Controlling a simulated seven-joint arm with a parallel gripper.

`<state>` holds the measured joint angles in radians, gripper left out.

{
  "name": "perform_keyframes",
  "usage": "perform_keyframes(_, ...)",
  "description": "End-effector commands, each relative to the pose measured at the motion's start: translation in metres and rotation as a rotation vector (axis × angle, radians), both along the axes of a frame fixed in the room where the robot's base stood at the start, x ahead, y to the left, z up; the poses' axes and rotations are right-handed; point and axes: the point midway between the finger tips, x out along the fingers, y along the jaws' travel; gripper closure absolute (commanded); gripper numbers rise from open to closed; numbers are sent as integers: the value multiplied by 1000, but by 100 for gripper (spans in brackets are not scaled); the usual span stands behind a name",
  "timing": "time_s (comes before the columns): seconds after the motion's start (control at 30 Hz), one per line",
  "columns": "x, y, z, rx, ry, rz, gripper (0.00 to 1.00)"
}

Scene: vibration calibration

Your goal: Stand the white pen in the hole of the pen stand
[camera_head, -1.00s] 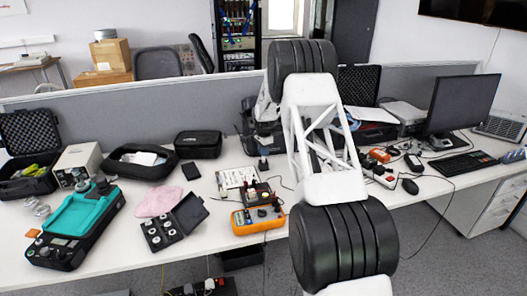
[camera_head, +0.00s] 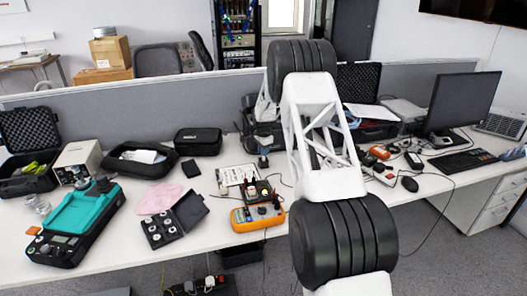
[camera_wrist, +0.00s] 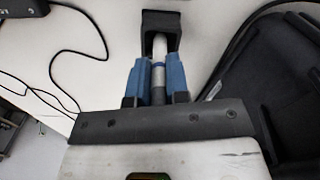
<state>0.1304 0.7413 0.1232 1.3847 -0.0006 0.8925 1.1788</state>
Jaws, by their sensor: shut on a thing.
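In the wrist view, my gripper (camera_wrist: 158,68) has its two blue fingers closed on the white pen (camera_wrist: 159,47). The pen lies between the fingers, with a blue-grey band and a darker part nearer the palm. Its white end points toward the black pen stand (camera_wrist: 160,18) and overlaps it in this view. I cannot tell whether the pen end is inside the hole or only in front of it. In the head view, my arm hides most of this spot, and the pen and fingers are not clear there.
A black case (camera_wrist: 270,90) lies close on the right in the wrist view, with cables beside it. In the head view, an orange multimeter (camera_head: 257,217) and a white-paged sheet (camera_head: 236,175) lie left of my arm. A mouse (camera_head: 409,184) and keyboard (camera_head: 463,162) lie right.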

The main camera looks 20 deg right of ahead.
Motion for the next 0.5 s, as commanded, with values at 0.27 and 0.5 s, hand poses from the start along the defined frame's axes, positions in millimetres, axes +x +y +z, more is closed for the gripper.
perform_keyframes(0.27, 0, 0, -4, 0, 0, 0, 100)
perform_keyframes(0.5, 0, 0, -7, 0, 0, 0, 100)
